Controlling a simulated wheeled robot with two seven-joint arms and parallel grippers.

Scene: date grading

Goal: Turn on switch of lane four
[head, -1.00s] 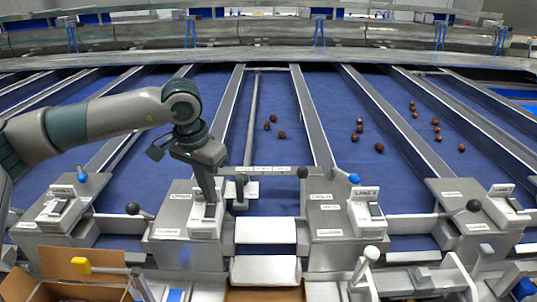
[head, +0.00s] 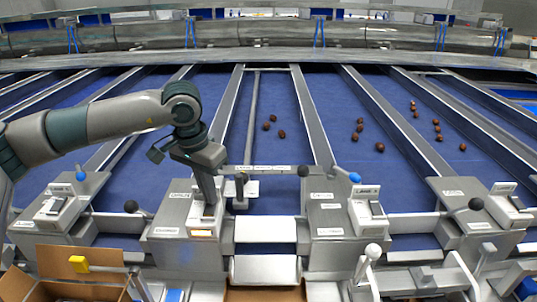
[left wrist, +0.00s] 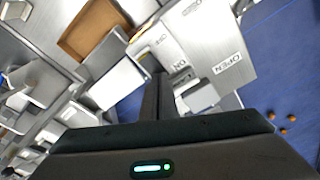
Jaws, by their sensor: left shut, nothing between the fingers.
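In the head view my left gripper (head: 210,201) is shut and empty. It points down with its tip at the rocker switch on the white switch plate (head: 203,222) of the grey control box (head: 172,226) left of centre. Its fingers hide most of that rocker. The lane number is too small to read. My right gripper is not in view.
Similar boxes with switches stand to the left (head: 52,213) and right (head: 366,210). Levers with black knobs (head: 303,172) and blue knobs (head: 354,178) stick up nearby. Dates (head: 281,134) lie on the blue lanes behind. A cardboard box (head: 85,262) sits at front left.

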